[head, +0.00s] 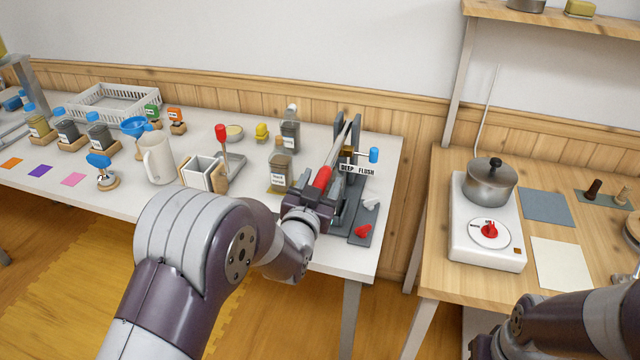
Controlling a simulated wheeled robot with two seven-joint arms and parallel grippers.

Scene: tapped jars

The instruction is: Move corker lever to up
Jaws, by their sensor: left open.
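The corker (345,208) stands at the right end of the white table, with dark uprights and a grey base. Its lever is a grey bar (337,148) with a red grip (321,178); the grip end hangs low towards me and the bar slopes up to the uprights. My left gripper (314,187) is open at the red grip. The gripper body hides part of the corker, and I cannot tell whether the fingers touch the grip. Part of my right arm shows at the bottom right, without a clear view of its gripper.
A labelled bottle (281,170) and a taller bottle (290,130) stand close left of the corker. A red-knobbed lever (222,135) and a white mug (157,158) are further left. A blue-knobbed tap (373,155) is at the corker's right. A pot (489,182) stands on the wooden table.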

